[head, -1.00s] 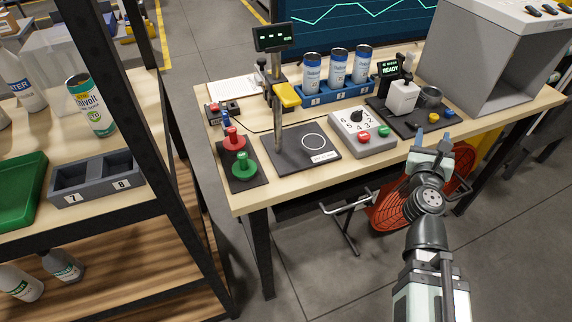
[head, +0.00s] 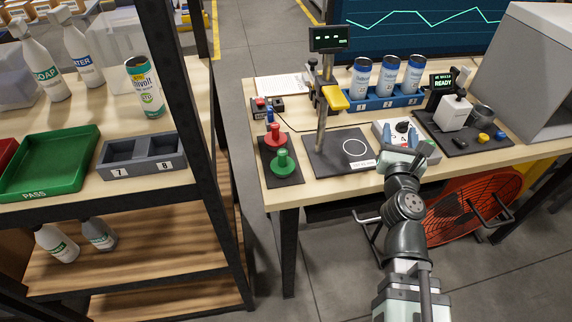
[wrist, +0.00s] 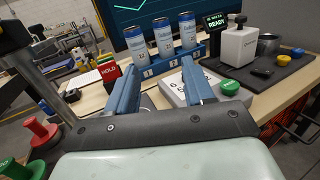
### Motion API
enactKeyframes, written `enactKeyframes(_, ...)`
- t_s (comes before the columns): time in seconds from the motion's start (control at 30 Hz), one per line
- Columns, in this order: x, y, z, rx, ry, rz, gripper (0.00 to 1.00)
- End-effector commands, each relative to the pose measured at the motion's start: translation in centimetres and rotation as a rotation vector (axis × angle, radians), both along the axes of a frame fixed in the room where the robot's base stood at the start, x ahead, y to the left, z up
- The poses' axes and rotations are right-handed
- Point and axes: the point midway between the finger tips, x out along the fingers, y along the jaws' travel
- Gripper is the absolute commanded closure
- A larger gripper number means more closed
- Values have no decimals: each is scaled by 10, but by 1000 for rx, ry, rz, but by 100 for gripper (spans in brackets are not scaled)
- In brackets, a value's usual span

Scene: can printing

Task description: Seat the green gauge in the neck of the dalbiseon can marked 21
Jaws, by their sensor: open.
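The green gauge (head: 283,163) stands knob-up at the front of a dark mat at the bench's left end, with the red gauge (head: 275,138) behind it. In the wrist view the green gauge (wrist: 20,169) is cut by the lower left corner. Three blue-and-white cans, left (head: 360,77), middle (head: 387,75) and right (head: 413,74), stand upright in a blue rack (head: 372,104). Their printed marks are too small for me to tell which is 21. My gripper (head: 404,152) is open and empty, over the front of the grey dial box, right of the green gauge.
A post stand (head: 324,95) with a yellow lever rises between the gauges and the cans. A printer-like unit (head: 455,113) and a grey enclosure (head: 535,70) stand to the right. The left shelf holds a green tray (head: 75,180), a two-slot holder (head: 143,170) and a green-and-white can (head: 145,88).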

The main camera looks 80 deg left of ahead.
Motion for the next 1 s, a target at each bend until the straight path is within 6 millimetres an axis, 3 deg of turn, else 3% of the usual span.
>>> enactKeyframes(0.13, -79, 31, -18, -7, -27, 213, 48)
enactKeyframes(0.3, -168, 50, -36, -2, -57, 447, 48)
enactKeyframes(0.53, -249, 53, -51, 14, -80, 659, 48)
enactKeyframes(0.6, -258, 52, -58, 8, -78, 687, 48)
enactKeyframes(0.83, -254, 47, -89, -50, -38, 685, 48)
enactKeyframes(1.0, -253, 47, -97, -66, -25, 685, 48)
